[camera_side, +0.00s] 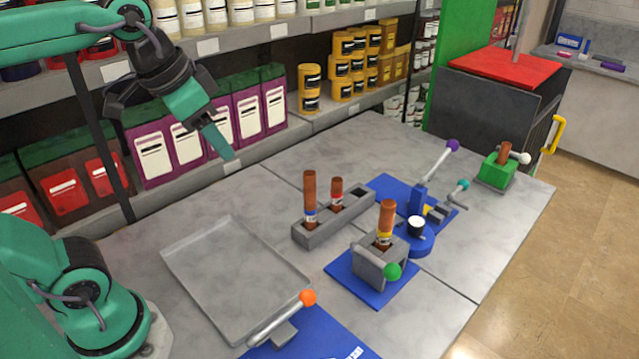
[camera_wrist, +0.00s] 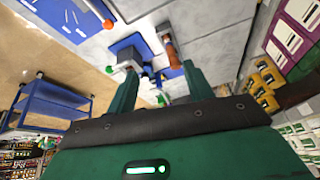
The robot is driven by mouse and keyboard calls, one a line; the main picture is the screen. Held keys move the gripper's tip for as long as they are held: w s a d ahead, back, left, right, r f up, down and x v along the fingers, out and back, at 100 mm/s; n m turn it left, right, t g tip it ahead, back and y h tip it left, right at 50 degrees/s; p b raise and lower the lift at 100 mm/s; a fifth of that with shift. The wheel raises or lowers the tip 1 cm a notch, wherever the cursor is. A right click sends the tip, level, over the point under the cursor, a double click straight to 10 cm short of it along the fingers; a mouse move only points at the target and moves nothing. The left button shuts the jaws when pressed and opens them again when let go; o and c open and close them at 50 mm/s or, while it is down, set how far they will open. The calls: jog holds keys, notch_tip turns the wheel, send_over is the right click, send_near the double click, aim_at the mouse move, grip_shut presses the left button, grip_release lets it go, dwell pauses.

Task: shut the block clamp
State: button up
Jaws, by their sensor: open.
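The likely block clamp is a grey block (camera_side: 378,268) on a blue plate, with a lever ending in a green ball (camera_side: 392,271) low across its front. A brown tube with a yellow band (camera_side: 386,222) stands upright in the block. I cannot tell whether the clamp is open or shut. In the wrist view the grey block (camera_wrist: 130,54) and green ball (camera_wrist: 108,70) lie beyond the left finger. My gripper (camera_side: 222,147) is raised above the back of the table, left of the clamp and well apart from it. Its fingers (camera_wrist: 160,76) are open and empty.
A grey rack (camera_side: 330,222) with two brown tubes stands behind the clamp. A purple-ball lever (camera_side: 452,146) and a green block (camera_side: 498,170) are right. An orange-ball lever (camera_side: 308,298) is in front. An empty grey tray (camera_side: 232,275) lies left; shelves line the back.

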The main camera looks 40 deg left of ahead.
jog(key=w+d+r+m+g, duration=0.2)
jog(key=w+d+r+m, duration=0.1)
jog(key=w+d+m, duration=0.25)
jog(key=m+g+y, duration=0.1)
jog(key=m+g, duration=0.4)
jog(key=m, duration=0.8)
send_over(395, 265)
jog(key=w, duration=0.1)
jog(key=w+x, duration=0.1)
jog(key=x, duration=0.4)
jog(key=w+d+x, duration=0.1)
jog(key=w+x, duration=0.1)
jog(key=x, duration=1.1)
jog(key=shift+w+d+f, duration=0.25)
jog(key=shift+w+f, duration=0.1)
jog(key=shift+w, duration=0.05)
jog(key=shift+f, duration=0.1)
jog(key=shift+t, duration=0.3)
jog(key=shift+s+a+f, duration=0.1)
jog(key=shift+s+f, duration=0.15)
jog(key=shift+f, duration=0.95)
jog(key=shift+s+f, duration=0.25)
jog(key=shift+f, duration=0.95)
jog(key=shift+s+a+f, duration=0.1)
jog(key=shift+s+f, duration=0.15)
jog(key=shift+f, duration=1)
grip_shut()
